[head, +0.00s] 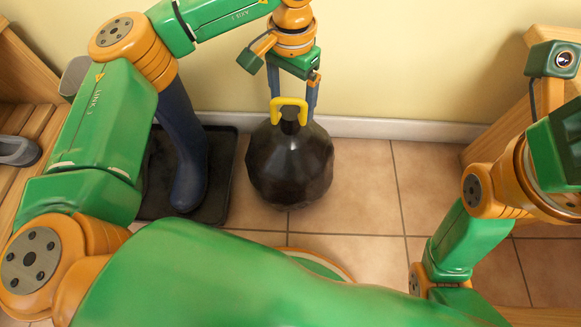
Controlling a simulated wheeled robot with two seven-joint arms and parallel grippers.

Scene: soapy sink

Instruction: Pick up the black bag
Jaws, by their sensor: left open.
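The black bag (290,165) stands upright on the tiled floor near the wall, full and rounded. Its yellow handle (289,103) sticks up from the tied top. My left gripper (293,107) points down right above the bag. Its two fingers are apart, one at each side of the handle, and I cannot tell whether they touch it. My right arm comes in at the right edge, far from the bag. The fingers of my right gripper are outside the picture.
A dark blue boot (183,150) stands on a black tray (221,180) left of the bag. A wooden bench (30,125) with a grey shoe (18,151) is at the left. Wooden furniture (510,95) stands at the right. The floor (365,185) right of the bag is clear.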

